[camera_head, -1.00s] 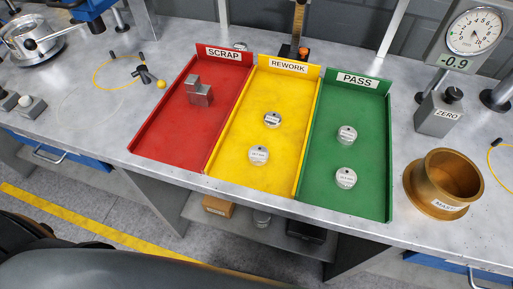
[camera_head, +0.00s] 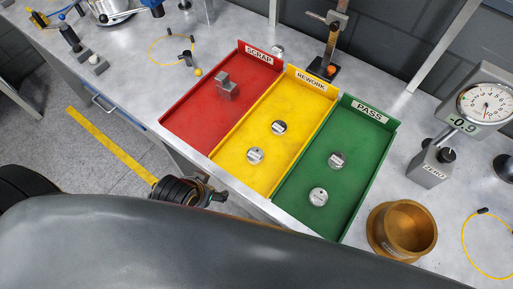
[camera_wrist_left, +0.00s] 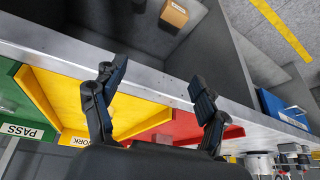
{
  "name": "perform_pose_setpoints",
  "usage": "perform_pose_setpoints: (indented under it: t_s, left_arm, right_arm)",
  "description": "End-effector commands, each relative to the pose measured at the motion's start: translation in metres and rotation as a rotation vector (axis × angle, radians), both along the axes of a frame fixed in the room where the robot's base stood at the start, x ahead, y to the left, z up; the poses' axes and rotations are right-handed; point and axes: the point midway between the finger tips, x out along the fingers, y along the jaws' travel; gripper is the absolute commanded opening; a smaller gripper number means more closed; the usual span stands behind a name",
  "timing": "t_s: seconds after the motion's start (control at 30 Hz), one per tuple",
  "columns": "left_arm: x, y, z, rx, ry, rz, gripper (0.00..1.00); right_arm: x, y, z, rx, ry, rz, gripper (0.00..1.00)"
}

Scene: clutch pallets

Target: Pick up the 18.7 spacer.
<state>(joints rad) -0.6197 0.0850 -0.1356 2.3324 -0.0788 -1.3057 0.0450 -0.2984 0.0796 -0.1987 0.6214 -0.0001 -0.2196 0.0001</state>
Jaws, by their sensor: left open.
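Round silver spacers with white labels lie in the trays, and the labels are too small to read, so I cannot tell which is 18.7. Two lie in the yellow REWORK tray, an upper spacer (camera_head: 279,128) and a lower spacer (camera_head: 256,155). Two lie in the green PASS tray, an upper spacer (camera_head: 337,160) and a lower spacer (camera_head: 318,196). My left gripper (camera_head: 216,195) is at the bench's front edge, below the REWORK tray. In the left wrist view its fingers (camera_wrist_left: 160,72) are apart and empty. My right gripper is not in view.
The red SCRAP tray (camera_head: 194,119) holds a grey stepped block (camera_head: 227,87). A brass cup (camera_head: 402,230), a ZERO box (camera_head: 430,165) and a dial gauge (camera_head: 486,103) stand right. A height stand (camera_head: 325,65) is behind the trays. A box (camera_wrist_left: 174,13) sits beneath the bench.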

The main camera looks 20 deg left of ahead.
Motion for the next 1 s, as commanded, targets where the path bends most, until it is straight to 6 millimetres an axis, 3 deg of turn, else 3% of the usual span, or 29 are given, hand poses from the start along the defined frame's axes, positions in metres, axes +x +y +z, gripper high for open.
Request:
perform_pose_setpoints:
  t_s: [0.03,0.1,0.47,0.8,1.0]
  left_arm:
    - [-0.001,0.001,0.021,0.0,-0.01,0.004,0.73]
    - [0.0,0.0,0.01,0.001,-0.048,0.024,0.73]
    - [0.01,-0.01,0.02,-0.001,-0.321,0.094,0.73]
    - [-0.003,-0.057,0.047,-0.073,-0.66,0.039,0.73]
    - [-0.011,-0.078,0.061,-0.122,-0.754,-0.003,0.73]
  right_arm:
    - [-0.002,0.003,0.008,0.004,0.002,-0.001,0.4]
    - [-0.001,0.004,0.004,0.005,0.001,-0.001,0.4]
    - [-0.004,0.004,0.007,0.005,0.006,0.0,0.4]
    - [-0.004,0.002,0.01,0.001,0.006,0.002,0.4]
    - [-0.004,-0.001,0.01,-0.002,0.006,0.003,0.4]
